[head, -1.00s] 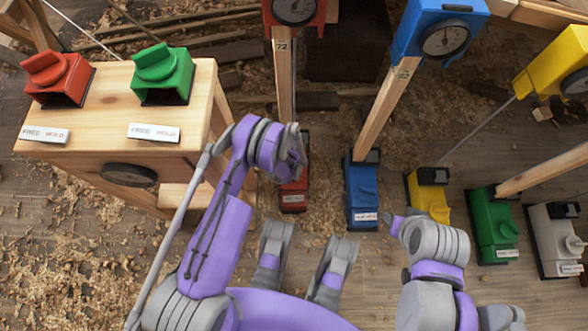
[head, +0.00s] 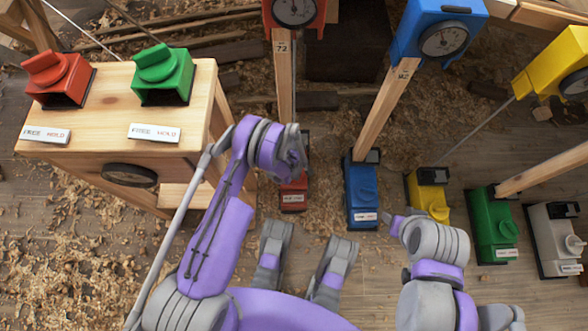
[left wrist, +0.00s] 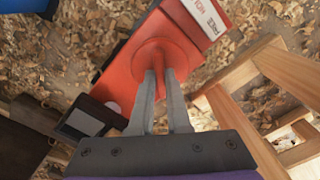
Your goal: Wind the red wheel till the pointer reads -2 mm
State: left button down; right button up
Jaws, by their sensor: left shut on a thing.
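The red floor unit (head: 293,196) stands on the ground, partly hidden behind my left gripper (head: 298,165) in the head view. In the left wrist view its round red wheel (left wrist: 153,55) with a raised grip bar shows on the red body (left wrist: 130,77). My left gripper (left wrist: 164,88) is shut on this wheel, with its two grey fingers on the grip. The red-framed dial (head: 296,11) is cut by the top edge of the head view, and its reading is too small to tell. My right gripper (head: 394,222) is near the blue unit, and its jaws are unclear.
Blue (head: 362,192), yellow (head: 428,195), green (head: 492,228) and white (head: 556,240) floor units stand to the right. A blue dial (head: 445,39) sits above on a wooden post. A wooden bench (head: 105,110) at left bears red and green knobs. Shavings cover the floor.

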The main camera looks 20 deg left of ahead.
pick_arm(q)
jog(key=shift+n, duration=0.5)
jog(key=c, duration=0.9)
grip_release()
notch_tip(320, 180, up, 11)
jog(key=p, duration=0.2)
jog(key=shift+p, duration=0.4)
